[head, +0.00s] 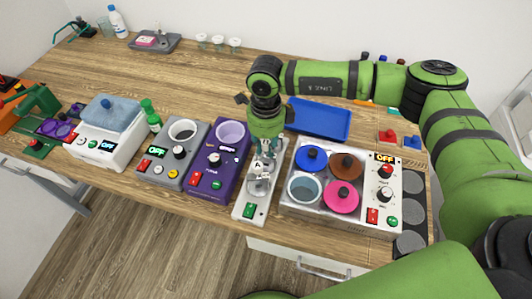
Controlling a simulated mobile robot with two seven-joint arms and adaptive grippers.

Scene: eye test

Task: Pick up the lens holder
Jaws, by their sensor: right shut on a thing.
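My right gripper (264,145) reaches down over a narrow white device (248,211) with a green button at its front. It is shut on a small pale piece (258,164) marked "A" at the device's upper part. The fingers and the wrist hide much of this piece, and I cannot tell for sure that it is the lens holder. I also cannot tell whether it touches the device. No other lens holder can be made out clearly. My left gripper is not in view.
A purple device (217,184) stands close on the left, with a grey one (163,174) beyond it. A white box with coloured round lids (341,195) and an "OFF" display stands close on the right. A blue tray (320,122) lies behind. The back-left wooden table (120,67) has free room.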

